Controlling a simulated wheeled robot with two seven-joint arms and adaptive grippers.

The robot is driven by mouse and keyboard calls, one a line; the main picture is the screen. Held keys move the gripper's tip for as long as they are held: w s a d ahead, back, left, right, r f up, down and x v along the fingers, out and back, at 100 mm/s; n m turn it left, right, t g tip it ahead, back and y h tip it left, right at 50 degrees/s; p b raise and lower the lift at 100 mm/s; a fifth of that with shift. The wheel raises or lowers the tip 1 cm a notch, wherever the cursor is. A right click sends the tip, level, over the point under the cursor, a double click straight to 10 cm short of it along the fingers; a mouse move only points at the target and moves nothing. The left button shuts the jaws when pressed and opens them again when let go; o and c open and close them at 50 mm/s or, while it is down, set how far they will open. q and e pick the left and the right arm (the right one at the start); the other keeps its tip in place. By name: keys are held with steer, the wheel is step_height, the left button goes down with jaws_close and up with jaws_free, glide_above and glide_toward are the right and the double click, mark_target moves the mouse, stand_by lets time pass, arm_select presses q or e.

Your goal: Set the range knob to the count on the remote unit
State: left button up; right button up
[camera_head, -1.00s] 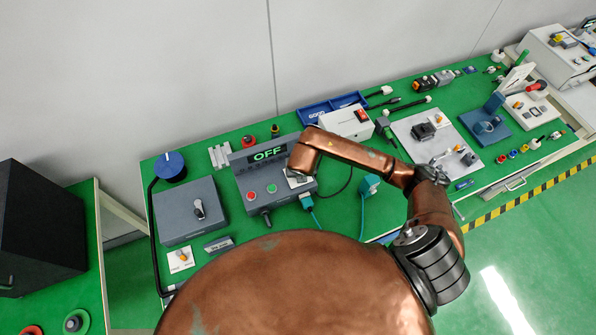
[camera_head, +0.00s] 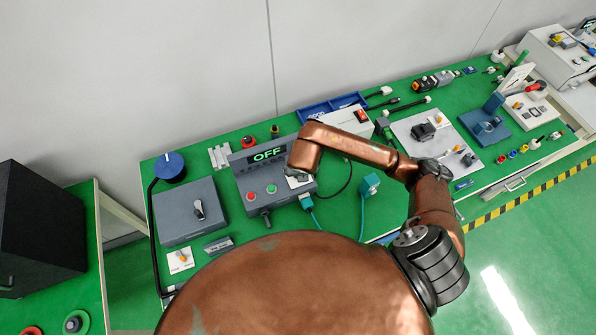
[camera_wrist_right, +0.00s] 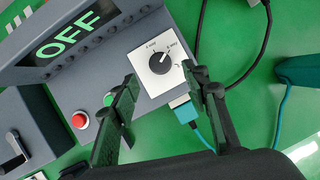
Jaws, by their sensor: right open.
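The grey control box (camera_head: 239,187) has a display (camera_head: 267,154) that reads OFF in green. The display also shows in the right wrist view (camera_wrist_right: 66,38). A black range knob (camera_wrist_right: 160,63) sits on a white plate with small, hard-to-read labels; its white mark points up and right in the right wrist view. My right gripper (camera_wrist_right: 161,80) is open, its fingers on either side of the white plate's lower part, near the knob and apart from it. In the head view my right wrist mostly hides the knob. I cannot identify the remote unit or read a count.
A red button (camera_wrist_right: 80,120) and green button are beside the left finger. A teal plug (camera_wrist_right: 186,112) with its cable is close to the right finger. A grey box with a lever (camera_head: 199,208) stands left. A white box with a red switch (camera_head: 361,115) stands behind my arm.

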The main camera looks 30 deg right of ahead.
steer(key=v, duration=0.6)
steer(key=shift+a+f, duration=0.1)
stand_by(0.4)
